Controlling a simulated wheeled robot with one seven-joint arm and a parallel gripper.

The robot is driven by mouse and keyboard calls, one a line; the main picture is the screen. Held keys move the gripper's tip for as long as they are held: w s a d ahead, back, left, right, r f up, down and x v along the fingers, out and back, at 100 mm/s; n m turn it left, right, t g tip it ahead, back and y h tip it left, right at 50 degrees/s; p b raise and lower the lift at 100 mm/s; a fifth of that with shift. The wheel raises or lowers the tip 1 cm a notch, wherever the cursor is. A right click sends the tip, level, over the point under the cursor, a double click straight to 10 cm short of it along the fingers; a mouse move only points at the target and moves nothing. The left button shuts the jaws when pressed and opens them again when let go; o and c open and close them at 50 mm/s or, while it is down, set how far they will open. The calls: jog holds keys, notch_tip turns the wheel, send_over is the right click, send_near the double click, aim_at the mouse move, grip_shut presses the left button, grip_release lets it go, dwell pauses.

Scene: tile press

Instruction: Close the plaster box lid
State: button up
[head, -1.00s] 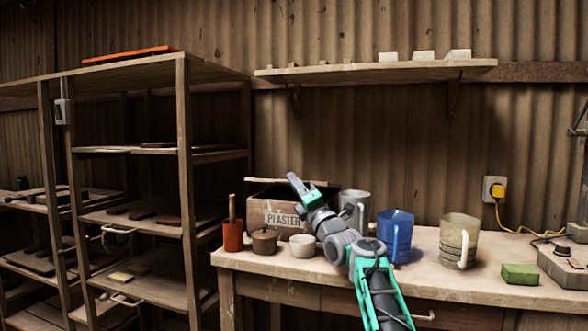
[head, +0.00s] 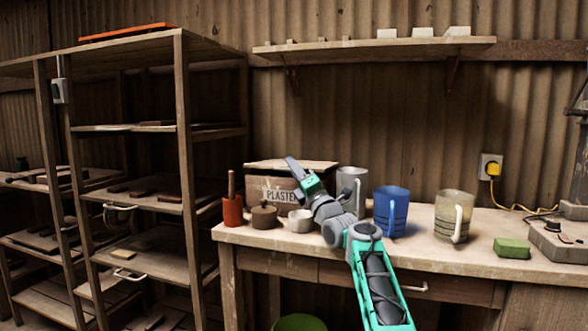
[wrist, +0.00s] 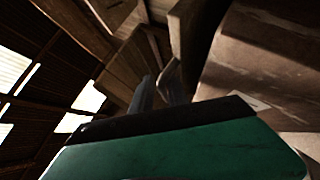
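The plaster box (head: 262,188), brown with a PLASTER label, stands at the back left of the workbench in the head view. Its pale lid (head: 265,164) lies roughly flat across the box top. I cannot tell whether it sits fully flush. My gripper (head: 292,164) is at the front right of the box, its fingers pointing up and left across the lid's front edge in the picture. Contact with the lid is unclear. The fingers overlap in the head view and are dark in the wrist view (wrist: 158,90), so their opening is unclear. My arm hides the box's right front.
A red pot (head: 233,211), a brown lidded pot (head: 264,217) and a pale cup (head: 300,221) stand before the box. A grey mug (head: 350,180), blue jug (head: 391,209) and beige jug (head: 452,215) stand to the right. A wall shelf (head: 375,46) hangs above.

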jog(key=shift+s+f+b, duration=0.15)
jog(key=shift+s+b, duration=0.1)
jog(key=shift+b, duration=0.05)
jog(key=b+v, duration=0.1)
jog(key=v, duration=0.6)
jog(key=shift+b, duration=0.35)
jog(key=shift+s, duration=0.1)
